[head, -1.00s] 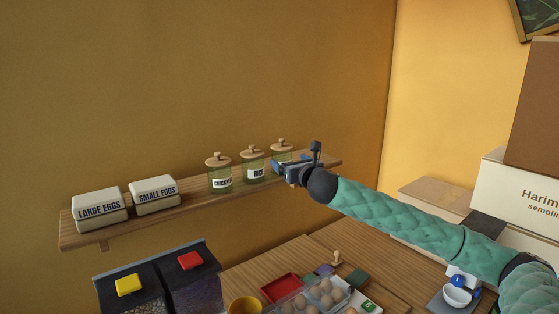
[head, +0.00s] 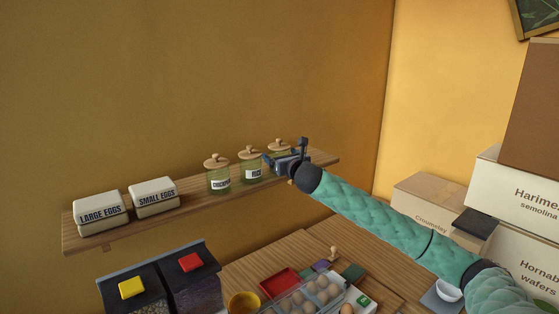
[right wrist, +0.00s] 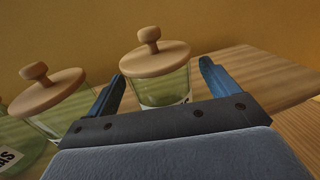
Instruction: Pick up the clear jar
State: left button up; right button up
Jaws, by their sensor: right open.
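Three clear, greenish glass jars with knobbed wooden lids stand on the wall shelf: a left jar (head: 218,179), a middle jar (head: 251,166) and a right jar (head: 279,146). My right gripper (head: 279,160) is open in front of the right jar and hides most of its body. In the right wrist view, one jar (right wrist: 165,87) shows between the open fingers (right wrist: 160,84), upright, beyond the palm. Contact with the fingers cannot be told. Another jar (right wrist: 45,105) stands just left of the left finger. My left gripper is out of view.
The wooden shelf (head: 200,203) also carries egg boxes marked LARGE EGGS (head: 101,212) and SMALL EGGS (head: 153,196). Below are dark bins with a yellow block (head: 132,288) and a red block (head: 190,262), a red tray (head: 279,283) and eggs (head: 308,297). Cartons (head: 433,213) stand right.

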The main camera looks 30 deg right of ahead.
aim_at(281, 147)
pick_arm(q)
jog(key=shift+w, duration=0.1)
pick_arm(e)
jog(key=c, duration=1.3)
jog(key=shift+o, duration=0.2)
jog(key=shift+r, duration=0.15)
